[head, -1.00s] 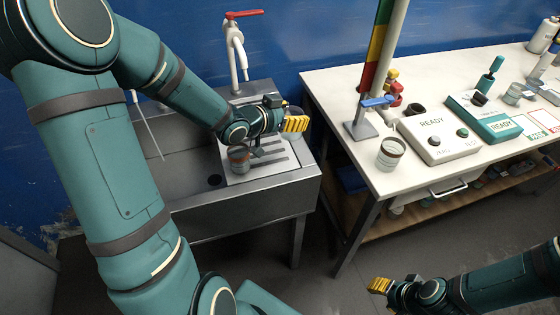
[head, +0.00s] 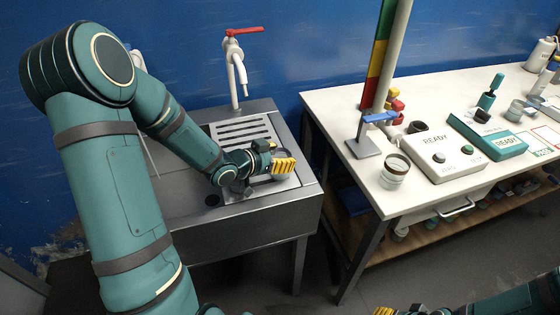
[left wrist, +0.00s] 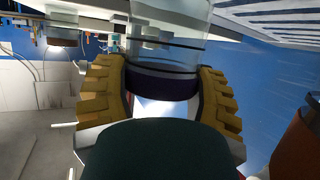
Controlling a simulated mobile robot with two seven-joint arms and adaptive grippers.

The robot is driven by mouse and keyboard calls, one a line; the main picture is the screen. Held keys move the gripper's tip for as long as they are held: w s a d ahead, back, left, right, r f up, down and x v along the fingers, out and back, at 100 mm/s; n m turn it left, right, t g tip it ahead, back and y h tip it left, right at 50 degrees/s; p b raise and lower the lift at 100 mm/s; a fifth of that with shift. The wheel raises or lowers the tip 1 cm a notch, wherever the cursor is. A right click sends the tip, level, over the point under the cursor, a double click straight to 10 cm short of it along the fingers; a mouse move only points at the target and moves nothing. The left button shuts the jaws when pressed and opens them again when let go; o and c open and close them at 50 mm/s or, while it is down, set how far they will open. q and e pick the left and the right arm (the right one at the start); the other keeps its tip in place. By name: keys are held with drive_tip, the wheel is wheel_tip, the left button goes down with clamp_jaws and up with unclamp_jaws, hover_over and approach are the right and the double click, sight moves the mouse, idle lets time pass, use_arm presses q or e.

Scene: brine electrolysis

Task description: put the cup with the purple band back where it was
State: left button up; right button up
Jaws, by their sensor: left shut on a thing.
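My left gripper (head: 277,165) is shut on a clear cup with a dark purple band (left wrist: 162,82), low over the ribbed drainboard (head: 243,131) of the sink. In the left wrist view, the yellow fingers sit on both sides of the band. In the head view the fingers mostly hide the cup, and I cannot tell whether its base touches the drainboard. My right gripper (head: 383,311) is cut off at the bottom edge, so its jaws cannot be judged.
A brown-orange thing (left wrist: 297,150) shows close by in the left wrist view. The tap (head: 236,75) stands behind the drainboard. A brown-banded cup (head: 395,172) stands on the white bench (head: 340,105), near a blue-topped stand (head: 370,130) and the READY boxes (head: 440,150).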

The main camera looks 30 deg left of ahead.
use_arm(q)
drive_tip(key=shift+f, duration=0.35)
drive_tip(key=shift+f, duration=0.2)
drive_tip(key=o, duration=1.3)
drive_tip(key=shift+r, duration=0.1)
